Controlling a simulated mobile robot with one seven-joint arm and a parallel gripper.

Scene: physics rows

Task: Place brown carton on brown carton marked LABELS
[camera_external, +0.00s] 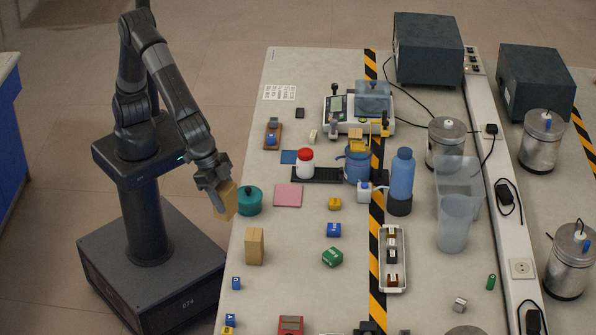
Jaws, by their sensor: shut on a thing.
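My gripper (216,192) is shut on a brown carton (227,203), which is tilted and held near the table's left edge. A second brown carton (255,246) stands upright on the table, below and to the right of the held one in the picture. The two cartons are apart. No LABELS marking is readable on either carton at this size. The gripper's fingers partly cover the top of the held carton.
A teal pot (249,201) sits just right of the held carton. The table around the standing carton is mostly clear.

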